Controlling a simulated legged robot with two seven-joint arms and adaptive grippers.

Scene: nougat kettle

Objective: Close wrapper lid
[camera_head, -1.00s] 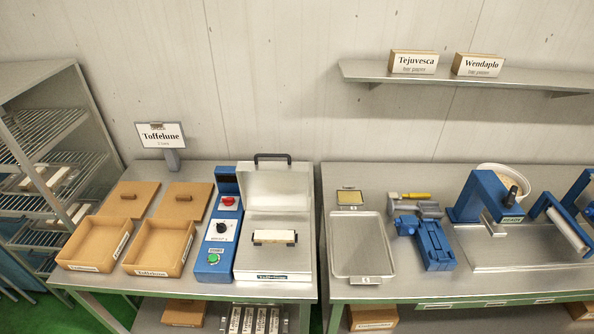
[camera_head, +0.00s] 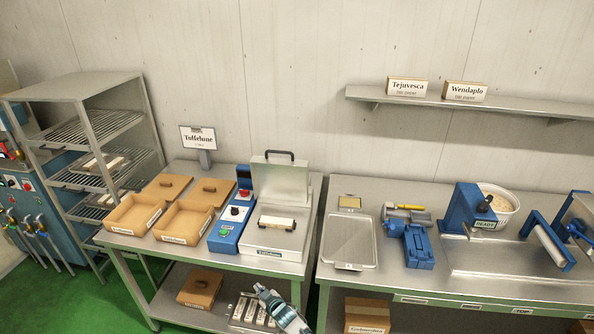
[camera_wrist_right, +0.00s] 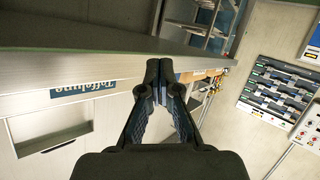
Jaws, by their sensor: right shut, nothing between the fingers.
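The wrapper (camera_head: 270,238) stands on the left steel table, with its metal lid (camera_head: 280,182) raised upright at the back and a dark handle on the lid's top edge. A pale bar with dark ends (camera_head: 277,224) lies on the wrapper bed. My right gripper (camera_head: 259,289) is in front of and below the table's front edge, apart from the lid. My left gripper is not in view.
A blue control panel (camera_head: 231,222) adjoins the wrapper on the left, beside open cardboard boxes (camera_head: 134,214). A rack (camera_head: 95,125) stands far left. The right table (camera_head: 345,277) holds a tray (camera_head: 350,240) and blue machines. A narrow gap separates the tables.

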